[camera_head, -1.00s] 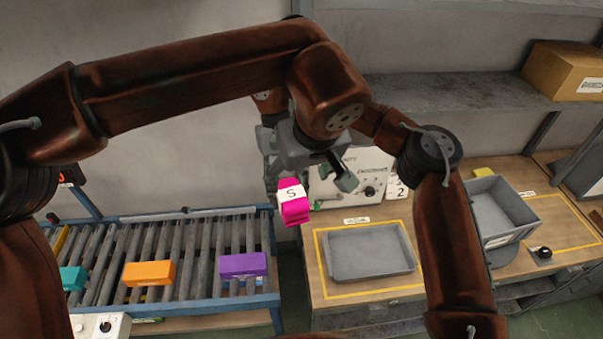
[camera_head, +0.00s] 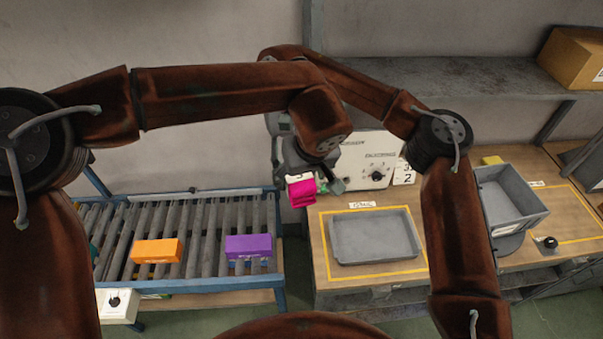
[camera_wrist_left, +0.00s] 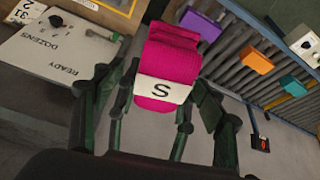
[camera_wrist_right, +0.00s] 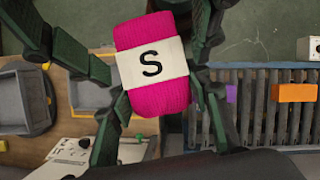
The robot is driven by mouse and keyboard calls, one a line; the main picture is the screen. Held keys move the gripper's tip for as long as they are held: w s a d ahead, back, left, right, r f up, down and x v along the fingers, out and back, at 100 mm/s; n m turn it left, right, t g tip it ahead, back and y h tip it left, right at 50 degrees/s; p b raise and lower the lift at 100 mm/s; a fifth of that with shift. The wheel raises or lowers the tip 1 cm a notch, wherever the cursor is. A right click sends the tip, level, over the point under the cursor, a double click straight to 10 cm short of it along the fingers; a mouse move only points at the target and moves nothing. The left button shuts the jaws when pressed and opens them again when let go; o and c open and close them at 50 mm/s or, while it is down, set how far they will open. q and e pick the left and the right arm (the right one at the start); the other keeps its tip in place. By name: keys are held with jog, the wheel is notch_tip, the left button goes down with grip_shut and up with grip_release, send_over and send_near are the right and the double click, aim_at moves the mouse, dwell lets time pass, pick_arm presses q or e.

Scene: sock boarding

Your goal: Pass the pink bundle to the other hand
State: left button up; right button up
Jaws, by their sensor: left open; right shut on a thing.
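The pink bundle (camera_head: 301,192) has a white band marked "S" and hangs in the air above the gap between conveyor and workbench. My right gripper (camera_wrist_right: 155,100) is shut on it, with a finger at each side in the right wrist view. My left gripper (camera_head: 312,170) is open close to the bundle. In the left wrist view the bundle (camera_wrist_left: 170,62) lies between and ahead of the open left fingers, band facing the camera. I cannot tell whether the left fingers touch it. In the head view my left wrist hides part of the right gripper.
A roller conveyor (camera_head: 206,215) on the left carries an orange box (camera_head: 158,251) and a purple box (camera_head: 248,246). A shallow grey tray (camera_head: 375,236) lies on the workbench. A grey bin (camera_head: 512,195), a white control panel (camera_head: 368,160) and a shelf are behind or right.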

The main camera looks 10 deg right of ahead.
pick_arm(q)
jog(key=shift+c, duration=0.4)
jog(key=c, duration=1.1)
pick_arm(e)
jog(key=shift+a, duration=0.1)
pick_arm(q)
jog(key=shift+d, duration=0.1)
jog(key=shift+c, duration=0.6)
pick_arm(e)
jog(key=o, duration=1.1)
jog(key=shift+o, duration=1)
